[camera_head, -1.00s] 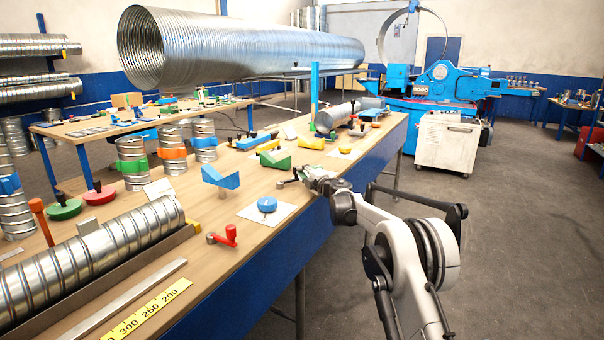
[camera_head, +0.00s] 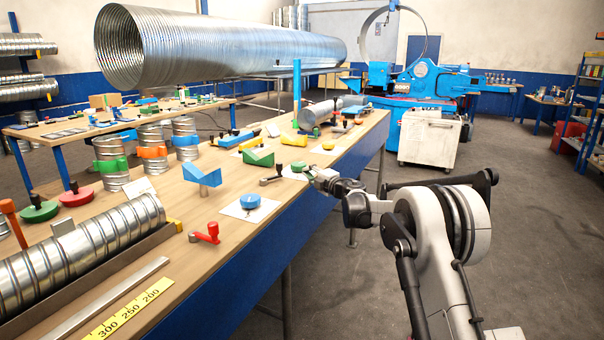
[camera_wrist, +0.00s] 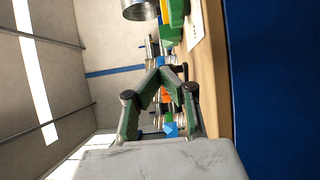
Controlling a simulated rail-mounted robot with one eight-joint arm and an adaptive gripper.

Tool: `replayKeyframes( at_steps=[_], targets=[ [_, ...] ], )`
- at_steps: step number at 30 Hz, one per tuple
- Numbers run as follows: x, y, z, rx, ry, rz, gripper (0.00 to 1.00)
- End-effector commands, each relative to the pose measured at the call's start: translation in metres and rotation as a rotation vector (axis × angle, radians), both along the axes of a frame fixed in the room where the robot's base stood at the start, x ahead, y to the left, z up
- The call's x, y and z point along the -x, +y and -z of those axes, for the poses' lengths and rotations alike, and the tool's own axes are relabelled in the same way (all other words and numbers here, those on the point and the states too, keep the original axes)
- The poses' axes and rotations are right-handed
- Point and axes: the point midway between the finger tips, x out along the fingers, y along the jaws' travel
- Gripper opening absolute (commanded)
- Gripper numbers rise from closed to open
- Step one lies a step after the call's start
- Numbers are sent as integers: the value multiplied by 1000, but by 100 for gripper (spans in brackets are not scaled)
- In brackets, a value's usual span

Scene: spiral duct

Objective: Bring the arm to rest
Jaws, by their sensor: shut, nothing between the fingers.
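My arm reaches in from the lower right of the head view, over the floor beside the bench.
On the bench are a blue angled block (camera_head: 202,175), a blue round knob (camera_head: 250,201), a red handle (camera_head: 205,233) and a ribbed duct (camera_head: 85,245). A large spiral duct (camera_head: 220,50) hangs above. The floor (camera_head: 545,220) at right is open.

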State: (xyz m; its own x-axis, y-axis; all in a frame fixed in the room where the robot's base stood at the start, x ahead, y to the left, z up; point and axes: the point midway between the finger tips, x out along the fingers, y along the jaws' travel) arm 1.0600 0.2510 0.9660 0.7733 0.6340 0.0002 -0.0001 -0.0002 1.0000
Motion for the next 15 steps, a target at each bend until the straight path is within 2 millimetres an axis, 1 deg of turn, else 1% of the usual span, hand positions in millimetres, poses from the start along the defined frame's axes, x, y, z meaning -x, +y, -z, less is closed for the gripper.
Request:
replayKeyframes(
  at_steps=[11,14,15],
  targets=[
    [1,-1,-2,-2,0,2,0],
    [3,-7,-15,-21,3,21,0],
    [4,-11,-23,-34,4,35,0]
  ],
)
